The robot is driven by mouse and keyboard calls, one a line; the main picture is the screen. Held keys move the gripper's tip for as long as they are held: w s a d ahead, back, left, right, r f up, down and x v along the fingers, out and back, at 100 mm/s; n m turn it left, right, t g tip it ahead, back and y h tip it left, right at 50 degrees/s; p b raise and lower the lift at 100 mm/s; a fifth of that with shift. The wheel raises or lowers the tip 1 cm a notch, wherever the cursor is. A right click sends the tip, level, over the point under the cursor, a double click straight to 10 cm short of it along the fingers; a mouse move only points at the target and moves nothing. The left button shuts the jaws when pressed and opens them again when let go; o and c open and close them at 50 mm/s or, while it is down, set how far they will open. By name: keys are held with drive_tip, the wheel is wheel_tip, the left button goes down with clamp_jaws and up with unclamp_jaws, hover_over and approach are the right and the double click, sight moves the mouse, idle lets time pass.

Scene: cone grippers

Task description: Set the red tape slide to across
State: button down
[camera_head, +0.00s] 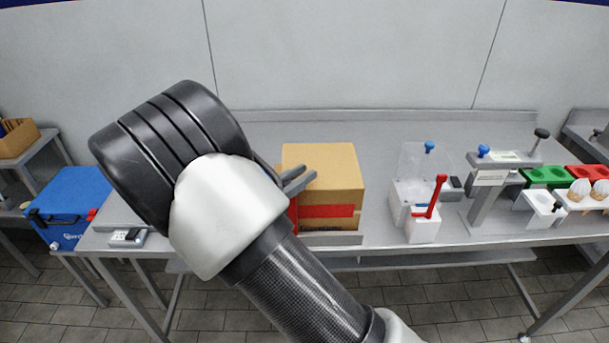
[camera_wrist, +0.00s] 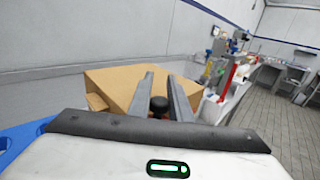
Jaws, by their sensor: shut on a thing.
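A cardboard box (camera_head: 322,165) stands on the steel bench, with a red tape band (camera_head: 327,211) across its front; the band's left end is partly hidden by my arm. My gripper (camera_head: 309,176) is at the box's upper left side, its two grey fingers reaching right. In the wrist view my gripper (camera_wrist: 160,78) has its fingers on either side of a round black knob (camera_wrist: 158,104), shut on it, with the box (camera_wrist: 115,85) just beyond. Whether the knob belongs to the red tape slide cannot be told.
A clear-sided white holder (camera_head: 410,190) with a red handle (camera_head: 436,195) stands right of the box. A grey clamp stand (camera_head: 487,185) and coloured trays (camera_head: 547,176) are further right. A blue cooler (camera_head: 68,205) is at left. Bench between box and holder is clear.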

drive_tip(key=shift+a, duration=0.25)
drive_tip(key=c, duration=1.7)
unclamp_jaws()
drive_tip(key=shift+a, duration=0.1)
drive_tip(key=shift+o, duration=0.2)
drive_tip(key=v, duration=1.7)
drive_tip(key=shift+s+b, duration=0.2)
drive_tip(key=shift+b, duration=0.2)
drive_tip(key=shift+r, duration=0.1)
